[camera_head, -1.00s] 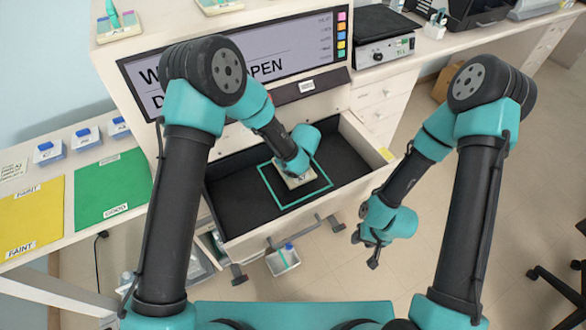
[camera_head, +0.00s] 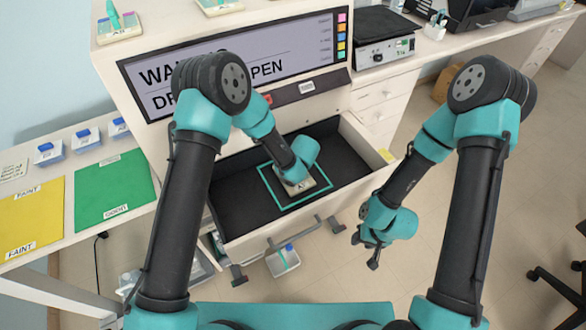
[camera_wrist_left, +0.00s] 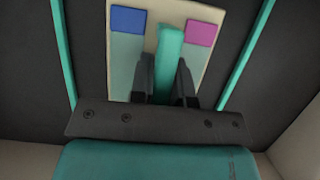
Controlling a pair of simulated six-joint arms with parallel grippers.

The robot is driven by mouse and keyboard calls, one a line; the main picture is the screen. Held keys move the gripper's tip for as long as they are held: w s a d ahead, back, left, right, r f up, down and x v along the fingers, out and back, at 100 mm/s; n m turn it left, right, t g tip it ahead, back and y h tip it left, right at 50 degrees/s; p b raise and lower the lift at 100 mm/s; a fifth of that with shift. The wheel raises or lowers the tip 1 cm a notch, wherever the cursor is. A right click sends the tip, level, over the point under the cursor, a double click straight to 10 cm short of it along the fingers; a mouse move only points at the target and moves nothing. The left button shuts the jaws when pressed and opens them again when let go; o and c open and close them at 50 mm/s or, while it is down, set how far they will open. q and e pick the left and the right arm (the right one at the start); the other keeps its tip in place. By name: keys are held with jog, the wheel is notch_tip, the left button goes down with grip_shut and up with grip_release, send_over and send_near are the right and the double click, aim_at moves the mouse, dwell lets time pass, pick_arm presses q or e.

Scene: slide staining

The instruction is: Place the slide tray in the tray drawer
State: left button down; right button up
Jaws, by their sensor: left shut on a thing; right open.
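The slide tray (camera_head: 298,187) is a small cream tray inside the open tray drawer (camera_head: 235,205), which has a black floor marked with a teal square outline. In the left wrist view the tray (camera_wrist_left: 205,50) shows a blue and a magenta patch on either side of a teal handle (camera_wrist_left: 170,45). My left gripper (camera_wrist_left: 166,85) is shut on that handle, and it shows above the tray in the head view (camera_head: 292,178). The tray is within the outline; I cannot tell whether it touches the floor. My right gripper (camera_head: 368,252) is open and empty, right of the drawer.
The machine's screen (camera_head: 240,65) stands behind the drawer and is partly hidden by my left arm. Yellow (camera_head: 30,215) and green (camera_head: 112,190) mats lie on the left bench. A small bin (camera_head: 284,260) shows below the drawer. Open floor lies to the right.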

pick_arm(q)
jog(key=shift+f, duration=0.15)
jog(key=c, duration=1.1)
grip_release()
jog(key=v, duration=1.2)
jog(key=shift+d, duration=0.1)
